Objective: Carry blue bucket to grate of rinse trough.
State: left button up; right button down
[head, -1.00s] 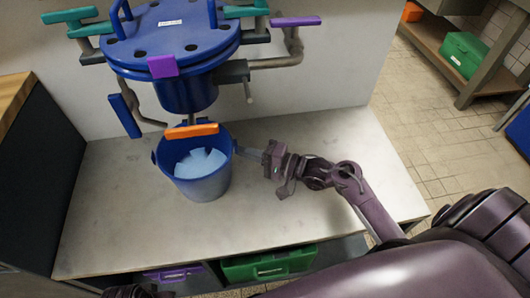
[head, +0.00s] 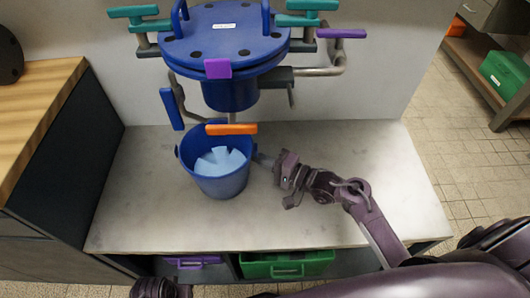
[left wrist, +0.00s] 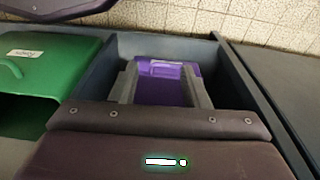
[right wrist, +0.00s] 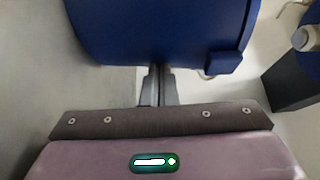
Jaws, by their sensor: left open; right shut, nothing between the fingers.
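The blue bucket (head: 222,184) stands upright on the pale bench (head: 330,215), below a blue flanged vessel, with light blue contents inside. My right gripper (head: 262,159) is shut and empty at the bucket's right side. In the right wrist view its closed fingers (right wrist: 157,82) point at the blue bucket wall (right wrist: 160,30); I cannot tell whether they touch it. My left gripper is open in the left wrist view (left wrist: 160,88), low in front of a purple bin (left wrist: 165,82) on a shelf. I see no rinse trough or grate.
The blue vessel (head: 228,50) with teal, purple, blue and orange (head: 231,129) levers overhangs the bucket. A wood-topped cabinet (head: 40,105) is at left. A green bin (head: 288,264) sits under the bench. Tiled floor is open at right, before a shelf (head: 480,75).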

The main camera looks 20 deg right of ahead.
jog(key=a+p, duration=0.1)
jog(key=a, duration=0.1)
jog(key=a+p, duration=0.1)
jog(key=a, duration=0.2)
jog(key=a+p, duration=0.1)
jog(key=a, duration=0.1)
jog(key=shift+w+a+r, duration=0.1)
jog(key=shift+a+r, duration=0.15)
jog(key=a+p, duration=0.1)
jog(key=a, duration=0.3)
jog(key=shift+a+p, duration=0.15)
jog(key=shift+p, duration=0.25)
jog(key=a, duration=0.8)
jog(key=shift+w+a+f+p, duration=0.1)
jog(key=shift+w+f+p, duration=0.05)
jog(key=shift+p, duration=0.15)
jog(key=shift+a, duration=0.45)
pick_arm(q)
jog(key=s+a+f, duration=0.2)
jog(key=s+f, duration=0.1)
jog(key=f, duration=0.3)
jog(key=s+a+f, duration=0.1)
jog(key=s+f, duration=0.3)
jog(key=f, duration=0.2)
jog(key=shift+a+f, duration=0.3)
jog(key=shift+a, duration=0.1)
pick_arm(e)
jog(key=shift+d, duration=0.15)
